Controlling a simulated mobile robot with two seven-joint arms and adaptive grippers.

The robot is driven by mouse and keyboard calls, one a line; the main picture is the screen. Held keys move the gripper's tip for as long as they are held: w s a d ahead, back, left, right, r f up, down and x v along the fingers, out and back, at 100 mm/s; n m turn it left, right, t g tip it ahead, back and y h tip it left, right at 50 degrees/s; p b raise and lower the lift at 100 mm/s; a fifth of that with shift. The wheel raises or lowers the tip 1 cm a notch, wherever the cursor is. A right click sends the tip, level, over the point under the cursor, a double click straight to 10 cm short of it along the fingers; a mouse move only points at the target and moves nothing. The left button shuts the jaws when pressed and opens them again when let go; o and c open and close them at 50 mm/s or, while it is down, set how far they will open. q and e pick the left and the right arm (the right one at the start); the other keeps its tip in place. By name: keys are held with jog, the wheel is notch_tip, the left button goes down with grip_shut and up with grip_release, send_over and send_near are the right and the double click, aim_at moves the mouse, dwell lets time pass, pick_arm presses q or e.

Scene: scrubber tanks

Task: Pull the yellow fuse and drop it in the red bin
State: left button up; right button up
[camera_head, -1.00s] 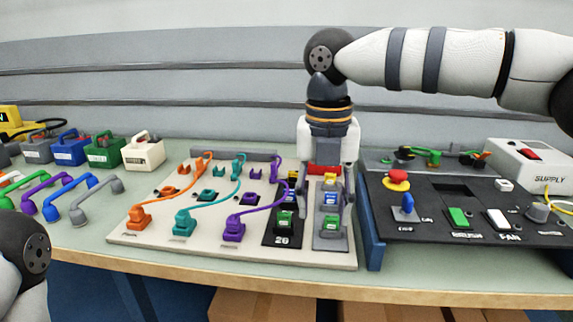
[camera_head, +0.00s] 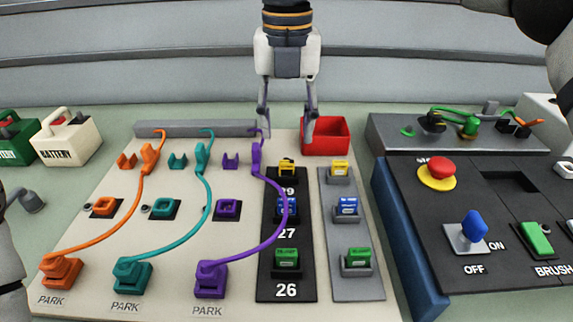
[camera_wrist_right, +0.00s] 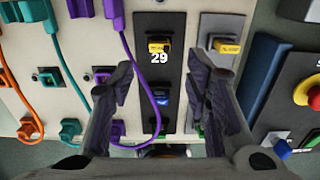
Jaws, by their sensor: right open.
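One yellow fuse (camera_head: 287,166) sits at the back of the black strip, above the number 29; it also shows in the right wrist view (camera_wrist_right: 160,46). A second yellow fuse (camera_head: 340,169) sits at the back of the grey strip, and in the right wrist view (camera_wrist_right: 227,47). The red bin (camera_head: 326,138) stands behind the strips, its inside partly seen. My right gripper (camera_head: 285,139) points down, open and empty, over the back of the black strip; its fingers (camera_wrist_right: 160,85) are spread apart in the wrist view. My left gripper is not in view.
Blue (camera_head: 287,208) and green (camera_head: 287,259) fuses sit nearer on the black strip (camera_head: 286,292), with others on the grey strip (camera_head: 357,290). A purple cable (camera_head: 283,215) curves against the black strip. A dark control panel (camera_head: 440,220) stands at right.

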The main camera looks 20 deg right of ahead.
aim_at(287, 162)
notch_tip(287, 162, down, 6)
jog(key=shift+w+r+b, duration=0.1)
jog(key=shift+r+b, duration=0.05)
jog(key=shift+b, duration=0.6)
jog(key=shift+f, duration=0.7)
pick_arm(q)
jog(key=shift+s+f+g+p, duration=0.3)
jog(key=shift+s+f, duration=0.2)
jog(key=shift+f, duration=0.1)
pick_arm(e)
jog(key=shift+f, duration=1)
pick_arm(q)
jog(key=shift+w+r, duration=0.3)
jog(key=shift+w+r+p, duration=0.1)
jog(key=shift+p, duration=0.2)
pick_arm(e)
jog(key=shift+r, duration=0.1)
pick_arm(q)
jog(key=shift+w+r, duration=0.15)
